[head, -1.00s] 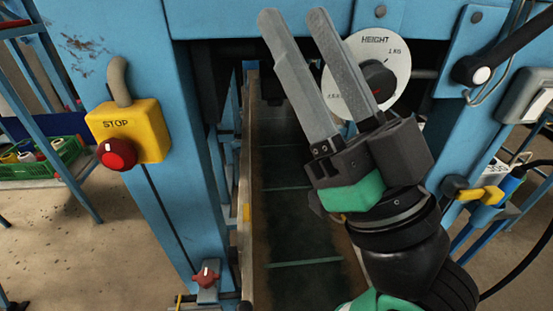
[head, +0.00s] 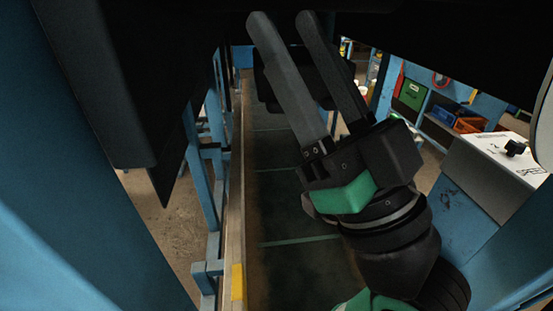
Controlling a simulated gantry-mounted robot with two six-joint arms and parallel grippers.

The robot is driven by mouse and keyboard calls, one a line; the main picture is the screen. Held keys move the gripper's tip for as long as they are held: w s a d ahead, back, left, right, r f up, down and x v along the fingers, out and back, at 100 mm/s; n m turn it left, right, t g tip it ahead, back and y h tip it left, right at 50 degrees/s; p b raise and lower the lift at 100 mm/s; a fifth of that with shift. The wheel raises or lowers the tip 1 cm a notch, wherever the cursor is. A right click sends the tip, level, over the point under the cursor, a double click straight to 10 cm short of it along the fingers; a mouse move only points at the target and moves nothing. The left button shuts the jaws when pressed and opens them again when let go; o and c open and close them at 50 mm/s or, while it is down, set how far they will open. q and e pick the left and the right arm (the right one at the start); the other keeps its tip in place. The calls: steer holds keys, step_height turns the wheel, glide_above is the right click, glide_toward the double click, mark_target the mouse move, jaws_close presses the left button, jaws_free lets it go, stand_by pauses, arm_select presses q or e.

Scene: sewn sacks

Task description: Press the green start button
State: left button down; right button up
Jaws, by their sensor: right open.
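My right gripper (head: 283,22) is in the middle of the head view, pointing up and away. Its two long grey fingers are apart with nothing between them. It shows in front of a dark conveyor belt (head: 285,190), not touching anything that I can see. The green start button does not show in this view. My left gripper is not in view.
A blue frame post (head: 60,190) fills the left side, with a large dark panel (head: 100,80) beside it. A dark beam crosses the top. A white-topped box with a black knob (head: 515,147) stands at right. Shelves with bins (head: 412,95) stand behind.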

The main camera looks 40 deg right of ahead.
stand_by(0.3)
steer(key=shift+w, duration=0.1)
steer(key=shift+c, duration=0.3)
jaws_close()
stand_by(1.3)
